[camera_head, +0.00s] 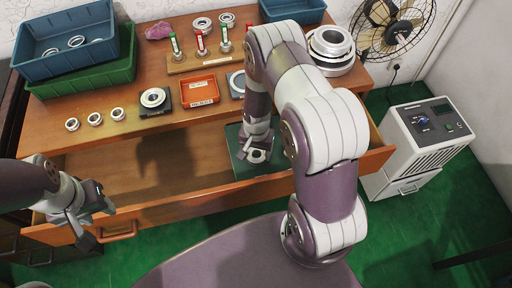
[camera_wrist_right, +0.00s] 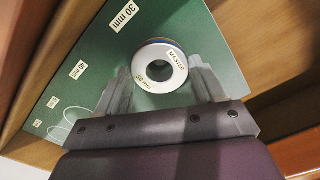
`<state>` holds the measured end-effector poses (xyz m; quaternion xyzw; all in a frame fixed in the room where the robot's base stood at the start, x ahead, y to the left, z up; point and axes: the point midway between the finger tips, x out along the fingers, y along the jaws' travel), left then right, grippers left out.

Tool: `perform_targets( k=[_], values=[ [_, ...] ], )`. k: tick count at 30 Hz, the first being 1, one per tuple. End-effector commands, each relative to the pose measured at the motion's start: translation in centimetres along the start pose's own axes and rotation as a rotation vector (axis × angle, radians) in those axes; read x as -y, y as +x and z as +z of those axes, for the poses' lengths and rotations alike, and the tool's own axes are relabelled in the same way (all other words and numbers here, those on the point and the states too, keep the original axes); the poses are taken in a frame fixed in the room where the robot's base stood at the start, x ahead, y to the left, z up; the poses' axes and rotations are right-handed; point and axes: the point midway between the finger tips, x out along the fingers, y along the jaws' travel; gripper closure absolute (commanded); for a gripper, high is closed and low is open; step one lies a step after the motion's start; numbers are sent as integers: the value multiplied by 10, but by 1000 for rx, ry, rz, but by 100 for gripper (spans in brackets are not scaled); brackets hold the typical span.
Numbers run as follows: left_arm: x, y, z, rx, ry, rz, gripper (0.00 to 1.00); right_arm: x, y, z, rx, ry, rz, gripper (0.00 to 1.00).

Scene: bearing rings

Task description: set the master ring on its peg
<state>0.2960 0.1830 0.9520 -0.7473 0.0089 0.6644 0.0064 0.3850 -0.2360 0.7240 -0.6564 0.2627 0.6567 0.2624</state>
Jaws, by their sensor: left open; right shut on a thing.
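The master ring (camera_wrist_right: 180,75), a white-faced ring marked "MASTER" and "30 mm", sits between the fingertips of my right gripper in the right wrist view. My right gripper (camera_head: 258,156) is shut on it, low in the open drawer. A green board (camera_wrist_right: 105,55) lies beneath, with size labels, one reading "30 mm" (camera_wrist_right: 124,16) near the ring. The board also shows in the head view (camera_head: 243,170). I cannot see a peg; the ring and fingers cover part of the board.
The wooden drawer (camera_head: 160,207) stands open below the tabletop. On top are several loose rings (camera_head: 95,118), an orange tray (camera_head: 200,92), stacked blue (camera_head: 65,40) and green bins, and a rack of marked pens or gauges (camera_head: 203,62). A grey machine (camera_head: 425,125) stands right.

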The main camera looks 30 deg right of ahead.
Motion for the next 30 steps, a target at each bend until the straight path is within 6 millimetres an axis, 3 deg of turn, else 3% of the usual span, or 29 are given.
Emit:
perform_targets(
  k=[17,30],
  values=[
    [0,-1,0,-1,0,0,56,0,-1,0,-1,-1,-1,68],
    [0,8,1,-1,0,0,56,0,11,0,-1,-1,-1,68]
  ],
)
